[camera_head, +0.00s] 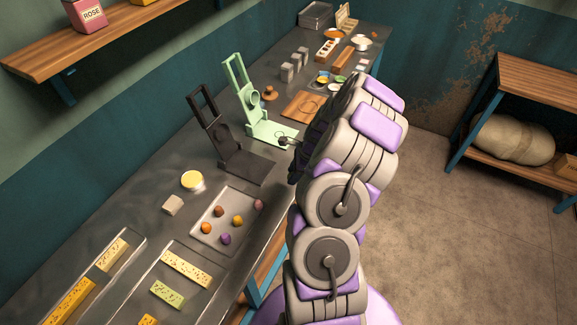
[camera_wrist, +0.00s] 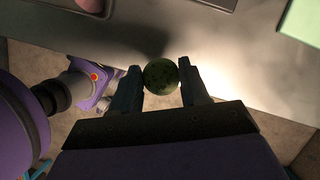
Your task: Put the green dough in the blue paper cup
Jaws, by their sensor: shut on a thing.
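The green dough (camera_wrist: 161,75) is a dark green speckled ball. In the wrist view it sits between the fingertips of my gripper (camera_wrist: 160,82), which is shut on it with a finger touching each side. The ball is held out over the grey counter's edge area. In the head view my arm hides the gripper and the dough.
A tray (camera_head: 203,238) with several coloured dough balls lies on the counter (camera_head: 120,215). A black press (camera_head: 245,167) and a mint green press (camera_head: 272,130) stand behind it. A wooden board (camera_head: 300,104) lies beyond. A wooden shelf unit (camera_head: 530,85) stands right. Floor between is clear.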

